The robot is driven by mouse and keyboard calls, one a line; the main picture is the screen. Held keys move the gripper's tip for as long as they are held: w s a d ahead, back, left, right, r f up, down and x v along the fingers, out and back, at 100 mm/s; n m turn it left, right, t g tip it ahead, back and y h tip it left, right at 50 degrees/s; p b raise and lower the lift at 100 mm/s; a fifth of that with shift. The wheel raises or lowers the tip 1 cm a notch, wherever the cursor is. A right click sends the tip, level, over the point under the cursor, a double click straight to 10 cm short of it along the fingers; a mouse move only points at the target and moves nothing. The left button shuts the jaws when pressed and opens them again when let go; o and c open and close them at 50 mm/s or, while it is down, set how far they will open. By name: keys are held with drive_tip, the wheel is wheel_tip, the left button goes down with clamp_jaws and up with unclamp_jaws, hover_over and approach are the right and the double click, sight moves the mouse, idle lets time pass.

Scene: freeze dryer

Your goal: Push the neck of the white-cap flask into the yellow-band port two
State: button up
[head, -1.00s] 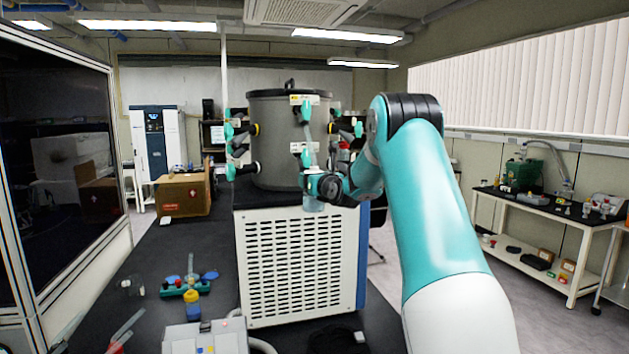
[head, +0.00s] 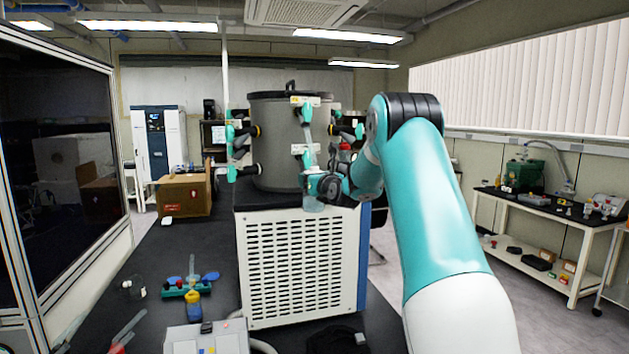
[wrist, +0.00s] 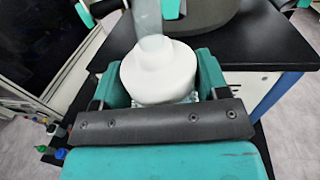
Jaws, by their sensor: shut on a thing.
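My gripper (head: 316,186) is shut on the white-cap flask, in front of the grey drum of the freeze dryer. The clear flask body (head: 313,206) shows just below the jaws in the head view. In the wrist view the white cap (wrist: 158,72) sits between the teal fingers, and a translucent tube (wrist: 148,22) rises from its top. A front port with a teal valve (head: 307,158) is directly above my gripper, with a white label beside it. A label with yellow (head: 303,101) is on the upper front port. Whether the neck is inside a port is not clear.
The drum (head: 275,150) stands on a white vented cabinet (head: 300,262), with more teal-valved ports at its sides. A rack with coloured items (head: 187,290) and a grey device (head: 205,338) are on the black bench. A cardboard box (head: 184,194) is behind left.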

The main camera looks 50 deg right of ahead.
sight(312, 169)
drive_tip(key=shift+w+d+r+p, duration=0.35)
drive_tip(key=shift+w+r+p, duration=0.3)
drive_tip(key=shift+r+p, duration=0.25)
idle(0.5)
drive_tip(key=shift+w+d, duration=0.1)
drive_tip(key=shift+c, duration=1.4)
drive_tip(key=shift+r, duration=0.1)
drive_tip(key=shift+w+d+r+p, duration=0.1)
drive_tip(key=shift+w+r+p, duration=0.2)
drive_tip(key=shift+p, duration=0.25)
drive_tip(key=o, duration=1.6)
drive_tip(key=shift+f, duration=0.1)
drive_tip(key=shift+f, duration=0.15)
drive_tip(key=shift+s, duration=0.15)
